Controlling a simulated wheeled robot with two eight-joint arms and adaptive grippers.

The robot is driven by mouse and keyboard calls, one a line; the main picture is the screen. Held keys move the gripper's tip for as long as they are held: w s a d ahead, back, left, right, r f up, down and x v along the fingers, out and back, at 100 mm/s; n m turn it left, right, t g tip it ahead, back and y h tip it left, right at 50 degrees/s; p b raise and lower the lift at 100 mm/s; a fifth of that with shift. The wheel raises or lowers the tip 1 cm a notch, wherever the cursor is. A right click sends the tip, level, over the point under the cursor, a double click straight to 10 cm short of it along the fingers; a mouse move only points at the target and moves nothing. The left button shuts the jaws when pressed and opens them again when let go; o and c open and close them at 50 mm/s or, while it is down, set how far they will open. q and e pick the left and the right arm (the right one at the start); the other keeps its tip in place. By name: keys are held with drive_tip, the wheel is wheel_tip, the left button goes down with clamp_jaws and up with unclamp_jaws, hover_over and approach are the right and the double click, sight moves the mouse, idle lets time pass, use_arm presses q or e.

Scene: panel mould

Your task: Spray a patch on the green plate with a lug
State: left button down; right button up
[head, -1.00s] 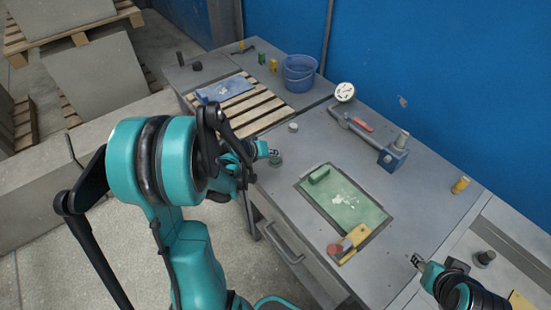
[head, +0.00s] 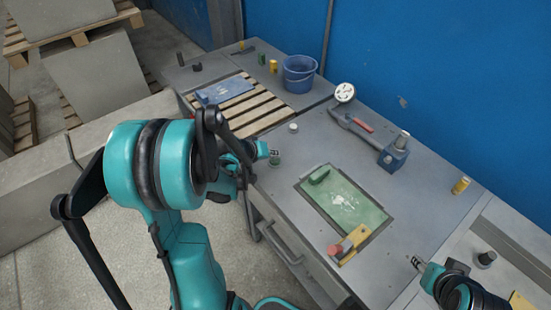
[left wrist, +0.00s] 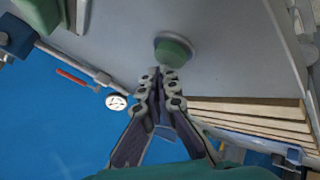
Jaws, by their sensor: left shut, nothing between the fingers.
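The green plate (head: 372,213) lies flat in a dark frame on the grey bench, with a raised green lug (head: 319,175) at its far left corner. A white patch (head: 343,199) marks its middle. My left gripper (head: 273,153) is shut and empty at the bench's left edge, left of the plate. A small round green-and-grey piece (head: 275,162) stands by its fingertips. In the left wrist view the closed fingertips (left wrist: 163,71) point at that round piece (left wrist: 175,50); I cannot tell whether they touch. My right gripper (head: 416,263) is at the right front; its opening is unclear.
A yellow tool with a red end (head: 352,243) lies across the plate's near edge. A blue plate (head: 230,87) lies on wooden slats near a blue bucket (head: 299,73).

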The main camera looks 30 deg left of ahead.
sight(274, 161)
use_arm(q)
drive_tip(key=shift+r, duration=0.15)
use_arm(e)
drive_tip(key=shift+r, duration=0.1)
use_arm(q)
wheel_tip(274, 161, up, 6)
drive_tip(key=p, duration=0.4)
drive_tip(key=shift+p, duration=0.4)
use_arm(e)
wheel_tip(274, 161, up, 4)
drive_tip(key=shift+r, duration=0.25)
idle(0.9)
